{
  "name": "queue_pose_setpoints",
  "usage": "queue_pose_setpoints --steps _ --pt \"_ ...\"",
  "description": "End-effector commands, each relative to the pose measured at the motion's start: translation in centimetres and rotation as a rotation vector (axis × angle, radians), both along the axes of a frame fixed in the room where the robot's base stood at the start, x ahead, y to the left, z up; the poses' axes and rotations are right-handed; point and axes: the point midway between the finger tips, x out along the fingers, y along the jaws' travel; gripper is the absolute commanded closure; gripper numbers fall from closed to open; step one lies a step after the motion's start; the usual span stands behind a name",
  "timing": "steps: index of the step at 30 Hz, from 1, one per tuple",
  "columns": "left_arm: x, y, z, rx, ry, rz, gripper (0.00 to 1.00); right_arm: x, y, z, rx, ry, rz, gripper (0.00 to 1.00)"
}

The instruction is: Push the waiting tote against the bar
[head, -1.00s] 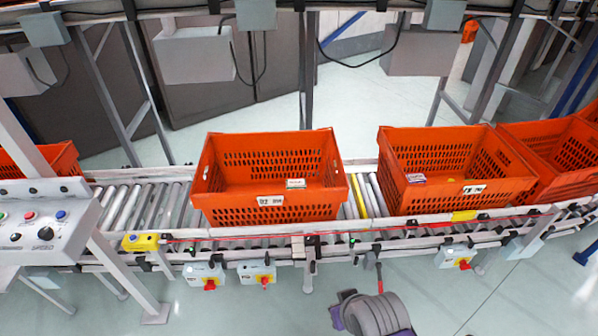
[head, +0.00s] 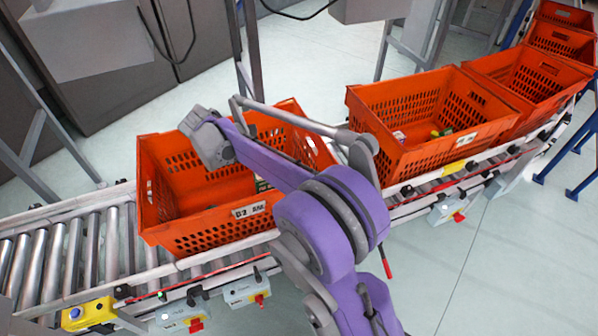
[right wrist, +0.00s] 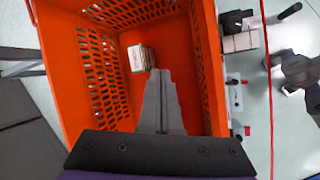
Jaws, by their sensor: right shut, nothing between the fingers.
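An orange tote (head: 165,190) with a white label on its near wall sits on the roller conveyor at the centre left. My right arm lies across it and hides part of its right side. A small carton (head: 262,184) lies inside, and it also shows in the right wrist view (right wrist: 141,58). My right gripper (right wrist: 160,75) is shut and empty, its fingers over the tote's inside in that view. I cannot tell whether it touches the tote. A second orange tote (head: 380,110) stands to the right, apart from the first. No bar can be made out now. My left gripper is not in view.
More orange totes (head: 530,85) stand close behind the second one, up the conveyor to the right. The rollers (head: 70,245) left of the first tote are bare. A yellow box (head: 88,313) and red-knobbed boxes (head: 248,290) hang along the near rail.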

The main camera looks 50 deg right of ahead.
Motion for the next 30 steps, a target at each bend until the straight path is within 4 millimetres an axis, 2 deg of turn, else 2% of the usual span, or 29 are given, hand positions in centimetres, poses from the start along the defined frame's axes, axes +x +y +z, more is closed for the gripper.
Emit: queue_pose_setpoints --steps 1,3,6,10,13,20,30 --pt "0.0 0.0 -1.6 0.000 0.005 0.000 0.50 1.6 -2.1 -2.6 -0.030 0.064 0.027 1.00" --pt "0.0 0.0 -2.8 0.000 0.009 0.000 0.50 3.1 -4.8 -5.1 -0.065 0.157 0.069 1.00" --pt "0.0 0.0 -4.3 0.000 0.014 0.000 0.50 4.5 -8.2 -8.5 -0.104 0.280 0.120 1.00" --pt "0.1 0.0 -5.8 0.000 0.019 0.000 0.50 5.4 -11.4 -12.1 -0.132 0.406 0.165 1.00" --pt "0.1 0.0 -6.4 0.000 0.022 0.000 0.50 5.6 -12.9 -13.9 -0.142 0.469 0.186 1.00" --pt "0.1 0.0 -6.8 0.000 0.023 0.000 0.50 5.3 -14.6 -15.6 -0.148 0.514 0.199 1.00" --pt "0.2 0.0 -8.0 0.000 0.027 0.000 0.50 3.1 -18.7 -20.3 -0.148 0.511 0.197 1.00"
